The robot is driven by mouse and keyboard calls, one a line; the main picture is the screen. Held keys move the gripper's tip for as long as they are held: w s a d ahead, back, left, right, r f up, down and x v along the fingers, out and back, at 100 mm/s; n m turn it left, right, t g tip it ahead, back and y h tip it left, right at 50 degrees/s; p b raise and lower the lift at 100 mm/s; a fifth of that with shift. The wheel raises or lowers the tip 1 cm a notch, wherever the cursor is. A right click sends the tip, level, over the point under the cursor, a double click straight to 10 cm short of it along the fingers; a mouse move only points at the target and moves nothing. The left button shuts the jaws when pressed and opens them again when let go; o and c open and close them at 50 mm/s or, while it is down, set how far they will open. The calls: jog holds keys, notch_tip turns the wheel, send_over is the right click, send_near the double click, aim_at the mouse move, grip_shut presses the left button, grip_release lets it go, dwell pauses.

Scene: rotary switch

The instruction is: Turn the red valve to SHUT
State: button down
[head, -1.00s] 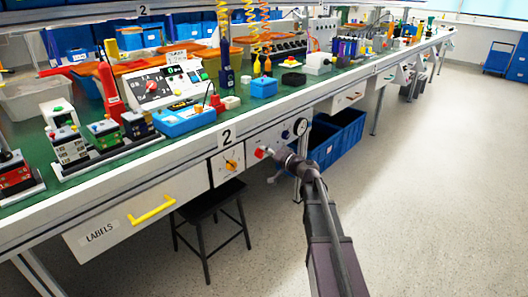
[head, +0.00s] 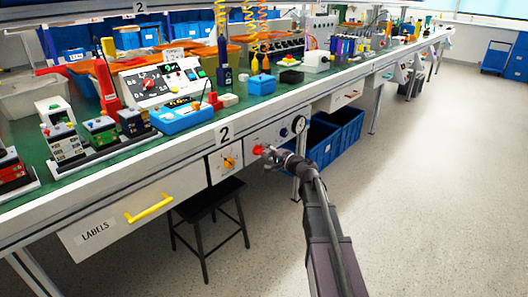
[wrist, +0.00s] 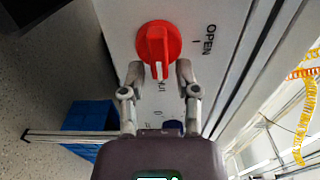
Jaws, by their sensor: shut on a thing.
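The red valve (wrist: 158,42) is a round knob with a raised bar handle, on a pale panel under the bench edge. It also shows in the head view (head: 259,149). My gripper (wrist: 159,75) is shut on the end of the bar, one finger on each side. In the head view my gripper (head: 272,154) reaches the valve from the right. In the wrist view OPEN (wrist: 209,40) is printed right of the knob. The bar points down towards another label (wrist: 161,85), partly hidden between the fingers; its visible letters look like the end of SHUT.
A yellow-orange rotary switch (head: 229,162) is on the panel left of the valve, and a round gauge (head: 299,124) is to its right. Blue bins (head: 335,137) stand below and behind. A black stool (head: 208,208) is under the bench.

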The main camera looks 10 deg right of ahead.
jog(key=shift+s+a+f, duration=0.1)
jog(key=shift+s+a, duration=0.2)
jog(key=shift+a, duration=0.05)
jog(key=c, duration=0.6)
grip_release()
jog(key=shift+c, duration=0.2)
jog(key=shift+w, duration=0.1)
jog(key=shift+d, duration=0.15)
jog(key=v, duration=1.2)
